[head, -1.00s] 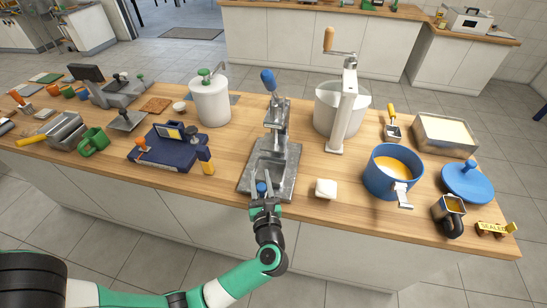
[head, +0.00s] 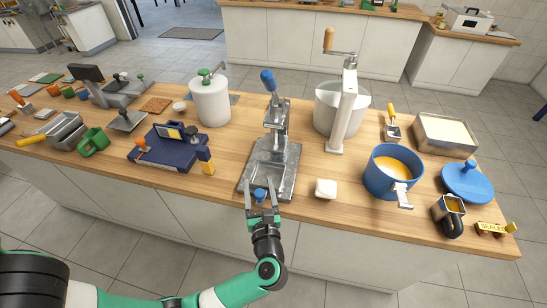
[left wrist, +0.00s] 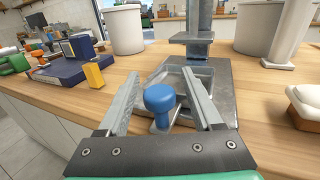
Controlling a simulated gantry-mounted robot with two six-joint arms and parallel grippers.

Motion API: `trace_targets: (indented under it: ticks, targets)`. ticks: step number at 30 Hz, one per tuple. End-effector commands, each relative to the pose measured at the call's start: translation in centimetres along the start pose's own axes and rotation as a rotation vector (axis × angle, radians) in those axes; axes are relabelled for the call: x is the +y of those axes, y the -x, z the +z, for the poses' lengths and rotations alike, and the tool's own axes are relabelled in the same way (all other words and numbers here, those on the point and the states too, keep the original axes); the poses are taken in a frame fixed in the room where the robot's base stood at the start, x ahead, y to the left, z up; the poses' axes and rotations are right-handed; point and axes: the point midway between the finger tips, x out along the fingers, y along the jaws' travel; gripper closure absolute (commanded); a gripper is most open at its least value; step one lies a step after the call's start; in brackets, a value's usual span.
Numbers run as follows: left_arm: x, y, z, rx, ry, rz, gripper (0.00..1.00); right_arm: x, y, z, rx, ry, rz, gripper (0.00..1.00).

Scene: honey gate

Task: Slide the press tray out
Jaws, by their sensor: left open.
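The lever press (head: 277,118) stands mid-counter, with a blue handle on top and a grey metal base. The press tray (head: 262,178) is a shallow metal tray on the front part of the base. Its blue knob (head: 259,194) points toward the counter's front edge. My left gripper (head: 262,183) is open at the front of the press, with one finger on each side of the knob. In the left wrist view the knob (left wrist: 159,99) stands between the spread fingers, with a gap at both sides. The tray (left wrist: 190,72) shows behind it, partly hidden by the fingers. My right gripper is not in view.
A white block (head: 326,188) sits just right of the press base. A blue pot (head: 391,175) stands farther right. A dark blue device (head: 165,148) with a yellow part is on the left. A white canister (head: 211,102) stands behind left. The front counter edge is close.

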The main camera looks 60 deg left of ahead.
Motion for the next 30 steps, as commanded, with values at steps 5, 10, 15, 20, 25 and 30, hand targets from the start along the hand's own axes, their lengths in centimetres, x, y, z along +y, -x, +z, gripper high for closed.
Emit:
trace_targets:
  ticks: [5, 10, 15, 20, 25, 30]
  targets:
    - [-0.1, 1.8, 0.0, 0.000, 0.000, -0.004, 0.33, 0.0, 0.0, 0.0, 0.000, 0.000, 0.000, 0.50]
    - [-0.1, 3.4, 0.0, 0.000, 0.000, -0.004, 0.33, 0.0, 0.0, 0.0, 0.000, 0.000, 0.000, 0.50]
    - [-0.1, 4.9, -0.1, 0.000, 0.000, -0.003, 0.33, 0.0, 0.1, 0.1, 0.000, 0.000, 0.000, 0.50]
    - [0.0, 6.0, 0.0, 0.000, 0.001, -0.002, 0.33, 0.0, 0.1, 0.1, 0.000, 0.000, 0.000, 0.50]
    - [0.0, 6.1, 0.0, 0.000, 0.000, 0.000, 0.33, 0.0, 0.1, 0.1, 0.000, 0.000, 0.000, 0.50]
    - [0.0, 6.0, 0.0, 0.000, 0.000, 0.000, 0.33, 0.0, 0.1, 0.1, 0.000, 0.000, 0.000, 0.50]
